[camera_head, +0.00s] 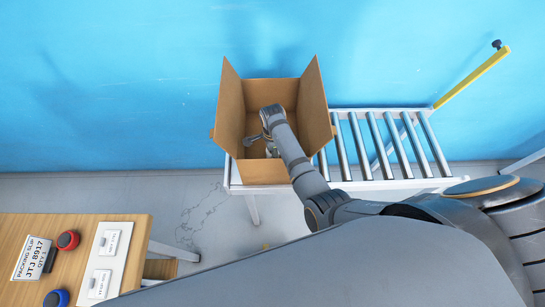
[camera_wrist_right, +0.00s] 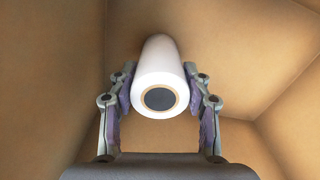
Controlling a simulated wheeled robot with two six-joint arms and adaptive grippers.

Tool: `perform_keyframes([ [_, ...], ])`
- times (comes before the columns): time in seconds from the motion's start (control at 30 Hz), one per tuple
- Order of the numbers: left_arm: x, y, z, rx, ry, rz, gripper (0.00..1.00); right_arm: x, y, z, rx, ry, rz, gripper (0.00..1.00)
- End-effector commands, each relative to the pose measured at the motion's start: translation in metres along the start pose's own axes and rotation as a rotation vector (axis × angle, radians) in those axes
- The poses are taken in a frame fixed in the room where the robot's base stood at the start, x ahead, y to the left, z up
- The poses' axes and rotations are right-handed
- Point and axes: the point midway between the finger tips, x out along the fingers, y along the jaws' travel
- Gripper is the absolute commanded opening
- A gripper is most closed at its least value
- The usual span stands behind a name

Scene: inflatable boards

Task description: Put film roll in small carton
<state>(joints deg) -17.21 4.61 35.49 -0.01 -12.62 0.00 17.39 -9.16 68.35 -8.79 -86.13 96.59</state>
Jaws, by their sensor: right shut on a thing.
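A white film roll (camera_wrist_right: 160,80) with a dark core end fills the middle of the right wrist view. My right gripper (camera_wrist_right: 160,92) is shut on it, one finger on each side. An open cardboard carton (camera_head: 265,174) stands on the left end of the roller conveyor, flaps raised. In the head view my right arm reaches over the carton and my right gripper (camera_head: 268,145) is down inside its opening. Carton walls surround the roll in the wrist view. Whether the roll touches the carton bottom cannot be told. My left gripper is not in view.
The roller conveyor (camera_head: 390,140) extends right of the carton, with a yellow arm (camera_head: 472,77) at its far end. A blue wall stands behind.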

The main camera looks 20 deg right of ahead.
Motion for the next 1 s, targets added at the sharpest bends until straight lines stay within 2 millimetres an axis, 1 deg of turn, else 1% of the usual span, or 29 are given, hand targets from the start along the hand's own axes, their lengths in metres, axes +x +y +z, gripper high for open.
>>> perform_keyframes([
  [0.03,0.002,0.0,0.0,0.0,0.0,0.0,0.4,0.001,-0.001,0.0,0.0,-0.001,-0.003,0.1],
  [0.2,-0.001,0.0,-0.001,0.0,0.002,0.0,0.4,-0.002,-0.001,0.0,0.0,-0.001,-0.002,0.1],
  [0.33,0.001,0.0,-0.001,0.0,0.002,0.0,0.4,0.002,-0.001,0.0,0.0,0.0,-0.002,0.1],
  [0.37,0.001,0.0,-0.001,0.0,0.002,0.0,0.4,0.002,-0.001,0.0,0.0,0.0,-0.002,0.52],
  [0.5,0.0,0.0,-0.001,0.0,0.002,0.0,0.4,0.002,-0.001,0.0,0.0,0.0,-0.002,0.71],
  [0.87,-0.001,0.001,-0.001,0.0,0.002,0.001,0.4,0.0,-0.001,0.0,0.0,0.0,-0.002,0.72],
  [0.93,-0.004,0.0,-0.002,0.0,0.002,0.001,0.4,-0.005,-0.001,0.0,0.0,0.0,-0.001,0.72],
  [1.0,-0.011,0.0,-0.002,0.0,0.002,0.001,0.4,-0.012,-0.001,0.0,0.0,0.0,-0.001,0.72],
])
